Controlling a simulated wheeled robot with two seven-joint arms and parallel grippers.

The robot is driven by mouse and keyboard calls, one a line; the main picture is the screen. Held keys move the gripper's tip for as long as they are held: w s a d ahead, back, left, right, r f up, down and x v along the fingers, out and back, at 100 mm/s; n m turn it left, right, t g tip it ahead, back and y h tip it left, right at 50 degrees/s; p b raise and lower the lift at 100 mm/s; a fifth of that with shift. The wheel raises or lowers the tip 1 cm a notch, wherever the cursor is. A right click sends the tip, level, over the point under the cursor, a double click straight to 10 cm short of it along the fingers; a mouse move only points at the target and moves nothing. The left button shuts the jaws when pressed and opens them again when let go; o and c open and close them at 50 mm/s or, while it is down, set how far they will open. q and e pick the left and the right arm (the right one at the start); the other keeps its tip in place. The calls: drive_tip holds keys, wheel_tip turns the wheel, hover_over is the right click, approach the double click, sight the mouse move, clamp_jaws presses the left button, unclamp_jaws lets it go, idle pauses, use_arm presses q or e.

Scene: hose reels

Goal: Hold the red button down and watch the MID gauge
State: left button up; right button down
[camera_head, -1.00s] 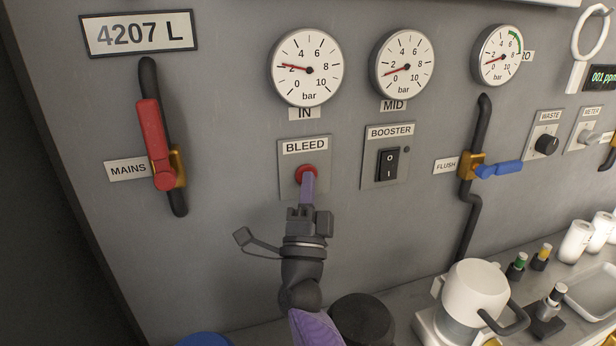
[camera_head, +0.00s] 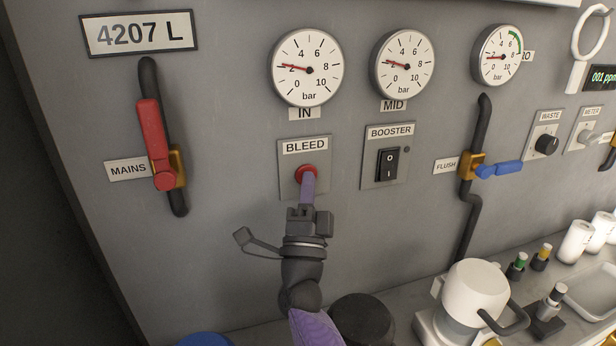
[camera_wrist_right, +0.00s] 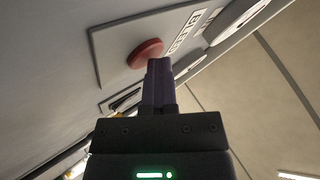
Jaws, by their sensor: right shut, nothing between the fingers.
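The red button (camera_head: 306,174) sits on the BLEED plate (camera_head: 290,184) below the IN gauge (camera_head: 307,68). My right gripper (camera_head: 307,180) is shut and empty, its purple fingertips up at the button's lower edge. In the right wrist view the button (camera_wrist_right: 146,53) stands beside the shut fingertips (camera_wrist_right: 160,63); I cannot tell how far it is pressed in. The MID gauge (camera_head: 404,66) has its red needle pointing left, close to 2 bar. The IN needle also points near 2. My left gripper is not in view.
The BOOSTER switch (camera_head: 388,164) is right of the button. The red MAINS lever (camera_head: 152,140) is at left and the blue FLUSH lever (camera_head: 500,169) at right. A white jug-like vessel (camera_head: 475,290) stands on the counter at lower right.

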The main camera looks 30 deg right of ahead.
drive_tip(key=shift+s+a+p, duration=0.25)
drive_tip(key=shift+s+p, duration=0.3)
drive_tip(key=shift+s, duration=0.35)
drive_tip(key=s+p, duration=0.1)
drive_tip(key=s, duration=0.1)
drive_tip(key=s+a+p, duration=0.1)
drive_tip(key=s, duration=0.2)
idle(0.5)
